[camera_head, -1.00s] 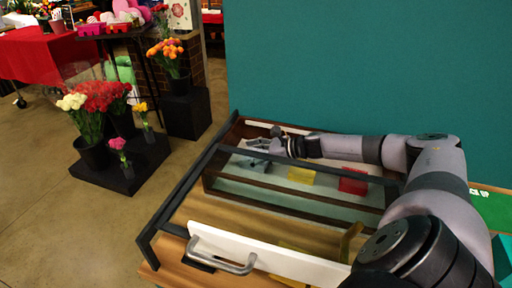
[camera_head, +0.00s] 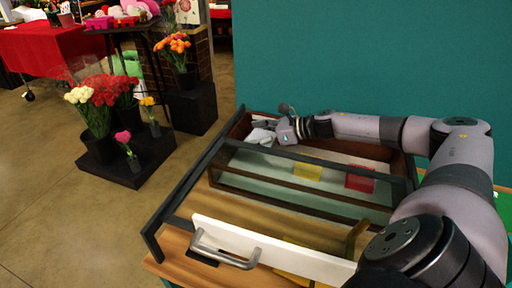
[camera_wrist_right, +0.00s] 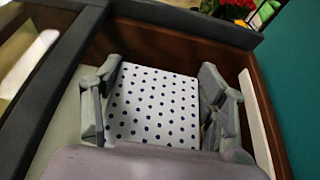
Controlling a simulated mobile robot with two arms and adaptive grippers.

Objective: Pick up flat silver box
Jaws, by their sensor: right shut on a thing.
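A flat, pale silver-white box with dark blue dots (camera_wrist_right: 155,105) sits between the fingers of my right gripper (camera_wrist_right: 162,108) in the right wrist view. The fingers press on its left and right sides. In the head view, my right gripper (camera_head: 268,133) is at the far left corner of the open drawer (camera_head: 236,130), with the box (camera_head: 260,136) showing pale at its fingers. I cannot tell whether the box is clear of the drawer floor. My left gripper is not in view.
The drawer also holds a yellow item (camera_head: 308,171) and a red item (camera_head: 360,180). A glass panel in a dark frame lies over its front part. The white drawer front has a metal handle (camera_head: 230,258). A teal wall (camera_head: 370,60) stands close behind.

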